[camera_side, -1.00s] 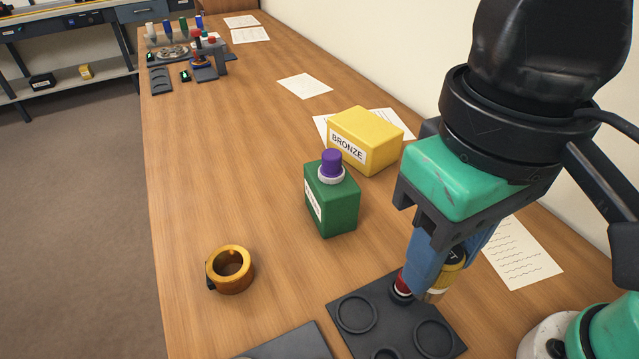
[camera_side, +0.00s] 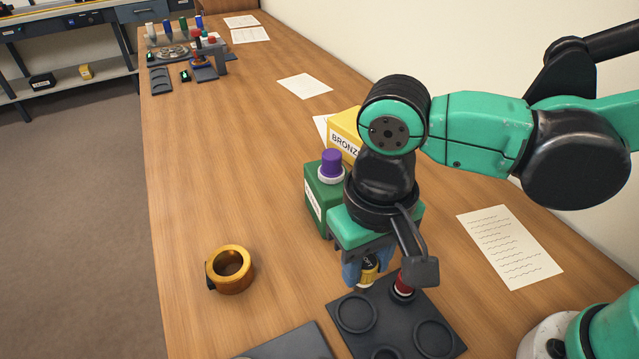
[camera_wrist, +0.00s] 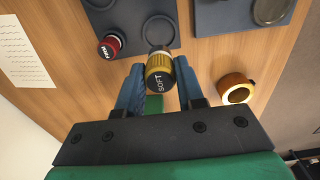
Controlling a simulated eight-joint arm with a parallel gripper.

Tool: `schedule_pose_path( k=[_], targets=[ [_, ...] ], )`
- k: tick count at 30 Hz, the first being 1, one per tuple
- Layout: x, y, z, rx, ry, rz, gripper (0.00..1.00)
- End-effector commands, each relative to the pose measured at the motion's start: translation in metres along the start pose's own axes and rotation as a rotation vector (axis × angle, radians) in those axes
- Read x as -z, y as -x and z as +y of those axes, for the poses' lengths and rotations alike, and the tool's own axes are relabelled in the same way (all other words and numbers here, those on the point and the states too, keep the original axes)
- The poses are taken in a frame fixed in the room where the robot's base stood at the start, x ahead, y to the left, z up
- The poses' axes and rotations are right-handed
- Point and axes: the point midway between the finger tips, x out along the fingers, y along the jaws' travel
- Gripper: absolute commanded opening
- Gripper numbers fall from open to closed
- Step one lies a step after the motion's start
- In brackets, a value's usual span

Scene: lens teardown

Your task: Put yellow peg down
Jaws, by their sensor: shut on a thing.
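The yellow peg (camera_wrist: 160,78) has a black top marked SOFT. My gripper (camera_side: 367,270) is shut on it, and the peg also shows between the blue fingers in the side view (camera_side: 369,272). The wrist view shows my gripper (camera_wrist: 159,84) with one finger on each side of the peg. The peg is near the back edge of the dark tray (camera_side: 385,318), which has round recesses. I cannot tell whether the peg's lower end touches anything. A red peg (camera_side: 404,286) stands in the tray's back right recess, apart from my gripper.
A green box with a purple cap (camera_side: 330,165) stands close behind my gripper, and a yellow BRONZE box (camera_side: 345,125) is behind that. A gold ring (camera_side: 230,270) lies to the left. Paper (camera_side: 508,245) lies at right.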

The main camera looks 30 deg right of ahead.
Motion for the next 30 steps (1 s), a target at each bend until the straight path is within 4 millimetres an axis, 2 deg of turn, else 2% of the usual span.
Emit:
schedule_pose_path(
  k=[4,11,18,22,30],
  targets=[
    [0.000,-0.024,0.000,0.000,0.000,0.000,0.00],
    [0.000,-0.039,0.000,0.000,0.000,0.000,0.00],
    [0.000,-0.068,0.000,0.000,0.000,0.000,0.00],
    [0.000,-0.075,0.000,0.000,0.000,0.000,0.00],
    [0.000,-0.076,0.000,0.000,0.000,0.000,0.00]
  ],
)
